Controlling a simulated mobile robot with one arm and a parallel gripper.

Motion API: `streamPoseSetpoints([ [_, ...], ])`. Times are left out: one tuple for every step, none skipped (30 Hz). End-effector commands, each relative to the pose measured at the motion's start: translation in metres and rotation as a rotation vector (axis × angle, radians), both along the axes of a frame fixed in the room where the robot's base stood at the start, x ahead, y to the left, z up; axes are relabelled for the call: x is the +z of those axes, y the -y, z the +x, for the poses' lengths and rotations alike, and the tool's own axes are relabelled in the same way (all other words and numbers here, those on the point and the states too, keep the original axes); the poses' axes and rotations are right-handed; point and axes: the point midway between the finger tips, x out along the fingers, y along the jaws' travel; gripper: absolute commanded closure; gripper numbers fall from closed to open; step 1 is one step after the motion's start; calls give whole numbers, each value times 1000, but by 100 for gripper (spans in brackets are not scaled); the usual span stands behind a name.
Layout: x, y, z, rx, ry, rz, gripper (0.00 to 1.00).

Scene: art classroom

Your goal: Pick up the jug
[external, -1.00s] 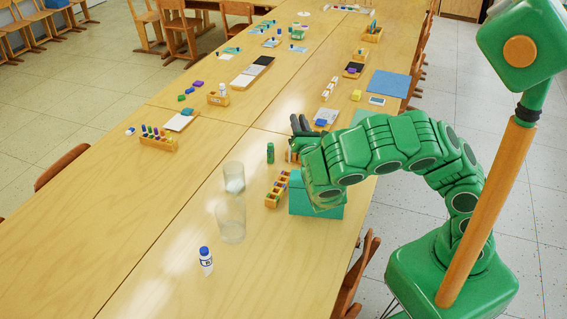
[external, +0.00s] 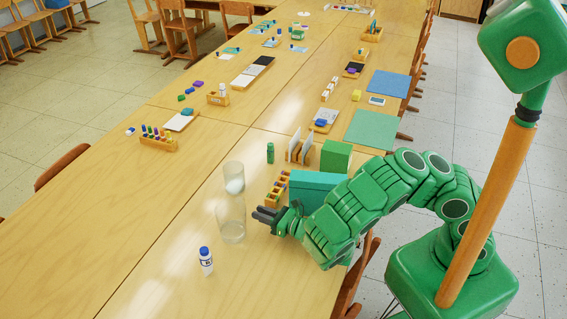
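Two clear glass vessels stand upright on the long wooden table. The nearer, larger one (external: 231,222) looks empty, and I cannot make out a handle or spout. The farther one (external: 233,174) has something white inside. I cannot tell for sure which of them is the jug. My gripper (external: 262,216) is just right of the nearer vessel, with its dark fingers pointing left toward it. The fingers look apart, with nothing between them. A small gap seems to lie between the fingertips and the glass.
A white bottle with a blue cap (external: 206,261) stands in front of the vessels. A wooden tray of small pieces (external: 277,189), a teal box (external: 318,181) and a green bottle (external: 270,153) are behind my gripper.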

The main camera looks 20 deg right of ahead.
Motion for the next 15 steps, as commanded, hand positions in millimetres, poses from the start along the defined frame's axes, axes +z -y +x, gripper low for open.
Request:
streamPoseSetpoints([
  [-3,0,-1,5,-5,-3,77],
  [-4,-1,-1,7,-7,-4,77],
  [-4,-1,-1,8,-8,-4,77],
  [-4,-2,0,8,-7,-3,77],
  [-4,-3,1,8,-7,-3,77],
  [-4,-4,3,7,-6,-3,77],
  [-3,-5,4,7,-6,-1,77],
  [-3,-7,6,7,-5,-1,77],
  [-3,-8,8,6,-6,-1,77],
  [-3,-9,10,6,-6,-1,77],
  [-3,-11,12,6,-5,-2,77],
  [-3,-13,14,7,-5,-1,77],
  [-2,-13,15,6,-4,-1,77],
  [-2,-14,16,6,-4,-1,77],
  [-2,-16,18,6,-3,-2,77],
])
